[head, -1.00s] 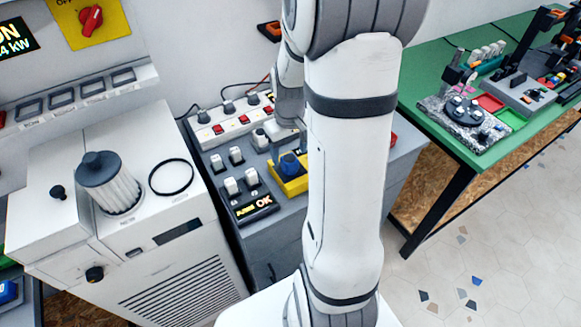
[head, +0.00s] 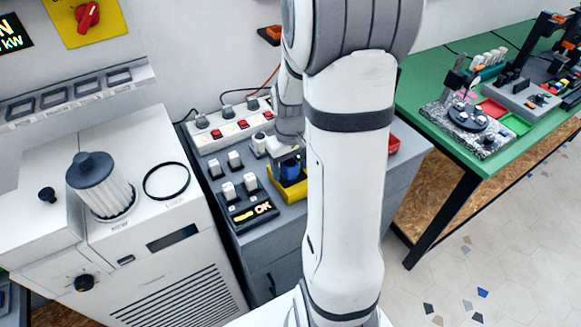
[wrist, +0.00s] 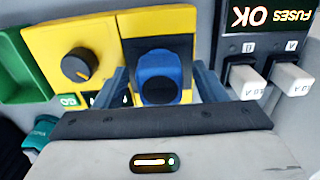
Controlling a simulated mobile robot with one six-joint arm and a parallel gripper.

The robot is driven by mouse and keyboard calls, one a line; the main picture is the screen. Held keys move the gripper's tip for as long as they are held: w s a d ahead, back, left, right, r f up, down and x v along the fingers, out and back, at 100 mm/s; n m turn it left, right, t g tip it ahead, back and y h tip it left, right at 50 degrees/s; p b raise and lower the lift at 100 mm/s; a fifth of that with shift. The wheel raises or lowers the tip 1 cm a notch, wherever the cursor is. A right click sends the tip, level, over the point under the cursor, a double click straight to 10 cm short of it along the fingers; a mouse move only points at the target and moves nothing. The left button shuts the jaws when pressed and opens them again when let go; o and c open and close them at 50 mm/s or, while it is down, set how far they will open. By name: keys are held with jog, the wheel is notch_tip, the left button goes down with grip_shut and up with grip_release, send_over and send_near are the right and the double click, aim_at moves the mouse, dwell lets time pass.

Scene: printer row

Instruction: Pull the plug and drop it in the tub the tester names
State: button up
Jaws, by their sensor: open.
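The blue plug (wrist: 158,75) sits upright in the yellow tester (wrist: 65,45), which has a black knob. In the head view the plug (head: 290,168) shows low under my wrist. My gripper (wrist: 161,87) is open, with one finger on each side of the plug; whether they touch it I cannot tell. A lit green tag (wrist: 68,100) on the tester seems to read GO, upside down; the dark tag beside it is partly hidden by a finger. A green tub (wrist: 22,65) lies beside the tester in the wrist view. A red tub (head: 393,145) shows right of my arm.
A black fuse panel (head: 250,213) reading FUSES OK, with white fuses, stands close left of the tester. A power strip (head: 230,125) with red switches runs behind. A white cabinet (head: 150,235) with a filter (head: 100,185) stands left, a green bench (head: 430,90) right.

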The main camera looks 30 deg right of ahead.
aim_at(290, 162)
jog(key=shift+c, duration=0.6)
grip_shut()
jog(key=shift+r+p, duration=2.2)
jog(key=shift+r, duration=0.85)
